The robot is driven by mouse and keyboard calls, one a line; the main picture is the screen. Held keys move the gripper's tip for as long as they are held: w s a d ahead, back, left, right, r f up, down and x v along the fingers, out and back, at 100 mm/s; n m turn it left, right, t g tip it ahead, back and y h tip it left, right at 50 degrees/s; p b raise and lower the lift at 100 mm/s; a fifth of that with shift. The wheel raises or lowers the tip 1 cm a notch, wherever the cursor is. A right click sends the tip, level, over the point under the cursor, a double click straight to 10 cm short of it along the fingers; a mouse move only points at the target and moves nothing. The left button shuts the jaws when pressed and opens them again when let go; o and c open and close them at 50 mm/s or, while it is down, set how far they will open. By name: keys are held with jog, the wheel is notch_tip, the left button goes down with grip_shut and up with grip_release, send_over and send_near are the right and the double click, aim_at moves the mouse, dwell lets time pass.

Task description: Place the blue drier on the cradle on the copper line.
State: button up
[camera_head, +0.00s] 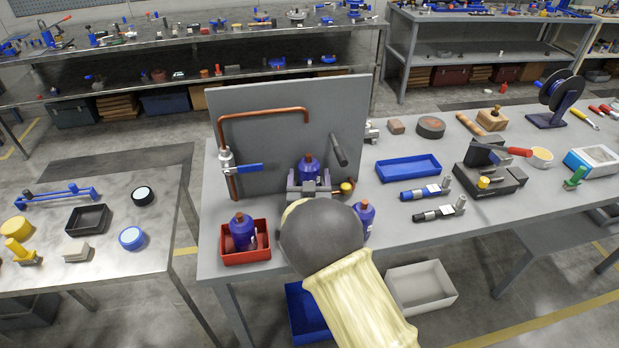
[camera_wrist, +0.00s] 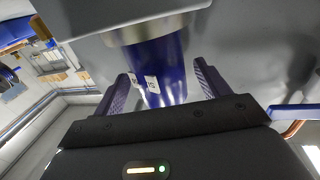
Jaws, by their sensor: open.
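A blue drier (camera_head: 308,167) with a copper neck stands upright in front of the grey panel, near the copper line (camera_head: 262,112). My gripper (camera_head: 308,181) is open, with one finger on each side of this drier. In the wrist view the blue drier (camera_wrist: 165,68), with a white label, lies between the two spread fingers. A metal band (camera_wrist: 158,27) is around its end; it looks like part of the cradle, which is mostly hidden behind my gripper. Whether the drier is fully seated, I cannot tell. A second blue drier (camera_head: 242,231) stands in a red tray (camera_head: 246,258). A third (camera_head: 364,217) stands right of my wrist.
A valve with a blue handle (camera_head: 243,168) is on the line's left leg. A dark rod (camera_head: 338,150) sticks out of the panel (camera_head: 280,135) on the right. A blue tray (camera_head: 408,168) and a black clamp fixture (camera_head: 488,178) stand further right. My arm hides the table's front middle.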

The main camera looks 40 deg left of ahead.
jog(key=shift+r, duration=0.15)
jog(key=b+v, duration=0.1)
jog(key=v, duration=1.1)
jog(key=shift+b, duration=0.4)
jog(key=shift+d, duration=0.1)
